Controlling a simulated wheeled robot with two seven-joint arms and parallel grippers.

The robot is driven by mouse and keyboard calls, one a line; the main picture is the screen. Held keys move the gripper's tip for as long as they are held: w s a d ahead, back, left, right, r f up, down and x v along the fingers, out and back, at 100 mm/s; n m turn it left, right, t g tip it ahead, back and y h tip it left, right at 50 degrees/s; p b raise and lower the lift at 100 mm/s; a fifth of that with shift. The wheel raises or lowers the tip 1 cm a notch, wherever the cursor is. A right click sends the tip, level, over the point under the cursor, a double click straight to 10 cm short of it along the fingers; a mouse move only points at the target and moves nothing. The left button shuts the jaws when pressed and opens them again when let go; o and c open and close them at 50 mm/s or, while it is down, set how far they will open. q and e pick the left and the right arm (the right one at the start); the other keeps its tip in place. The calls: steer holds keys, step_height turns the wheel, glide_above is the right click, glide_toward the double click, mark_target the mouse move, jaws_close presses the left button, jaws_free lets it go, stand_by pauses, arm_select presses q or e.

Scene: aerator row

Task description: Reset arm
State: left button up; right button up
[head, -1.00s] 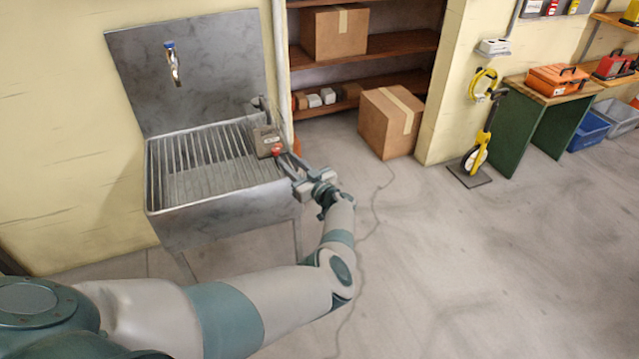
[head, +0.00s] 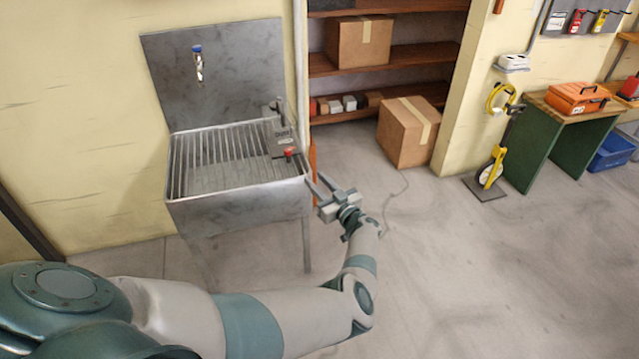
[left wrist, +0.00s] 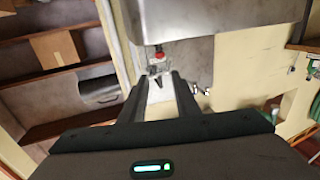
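My left gripper (head: 324,188) is in front of the right front corner of the steel sink (head: 240,204) in the head view. Its two fingers are spread with nothing between them; they also show apart in the left wrist view (left wrist: 160,85). A grey box with a red knob (head: 289,152) sits at the sink's right rim, apart from the fingers. The red knob also shows in the left wrist view (left wrist: 159,60). My right gripper is in neither view.
A tap (head: 198,65) is on the sink's backboard. A cardboard box (head: 405,135) stands on the floor before the shelves (head: 395,58). A yellow measuring wheel (head: 490,170) and a green-sided bench (head: 530,140) are at the right. The floor at front right is clear.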

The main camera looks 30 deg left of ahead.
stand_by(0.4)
